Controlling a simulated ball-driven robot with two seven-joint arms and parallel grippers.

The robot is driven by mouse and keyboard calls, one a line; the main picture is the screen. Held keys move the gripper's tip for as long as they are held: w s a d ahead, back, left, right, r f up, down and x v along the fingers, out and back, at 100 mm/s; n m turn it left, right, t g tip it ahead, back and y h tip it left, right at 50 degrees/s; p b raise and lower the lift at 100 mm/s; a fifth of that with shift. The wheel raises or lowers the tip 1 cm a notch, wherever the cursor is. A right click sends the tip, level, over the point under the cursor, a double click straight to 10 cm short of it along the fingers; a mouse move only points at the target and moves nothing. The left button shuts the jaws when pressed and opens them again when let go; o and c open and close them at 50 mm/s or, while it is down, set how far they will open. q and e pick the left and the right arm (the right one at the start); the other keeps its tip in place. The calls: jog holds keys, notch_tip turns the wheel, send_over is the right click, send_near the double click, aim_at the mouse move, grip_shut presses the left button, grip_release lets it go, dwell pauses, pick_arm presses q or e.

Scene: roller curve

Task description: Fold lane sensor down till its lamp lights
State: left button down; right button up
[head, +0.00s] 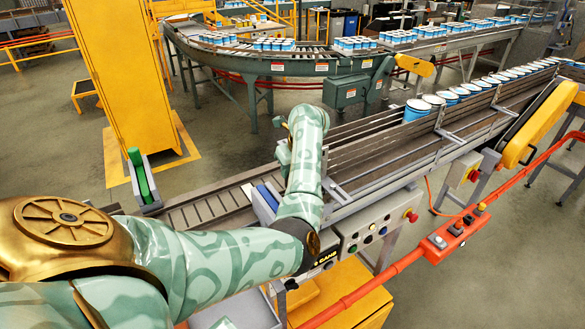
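My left arm comes in from the lower left, bends at the elbow and reaches up over the lane conveyor (205,208). Its gripper (284,142) is at the far end, mostly hidden behind the wrist; I cannot tell whether it is open or shut. I cannot make out the lane sensor or its lamp for certain; my forearm covers part of the conveyor rails there. A green upright piece in a grey bracket (142,178) stands at the conveyor's left end, well apart from the gripper. My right gripper is not in view.
Metal guide rails (375,150) run up to a row of blue-and-white cans (418,108). A control panel (375,232) with buttons is right of my elbow. An orange rail with a switch box (445,240) crosses the lower right. A yellow column (118,75) stands at left.

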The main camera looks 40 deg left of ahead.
pick_arm(q)
jog(key=c, duration=1.3)
grip_release()
jog(key=v, duration=1.6)
jog(key=shift+b, duration=0.3)
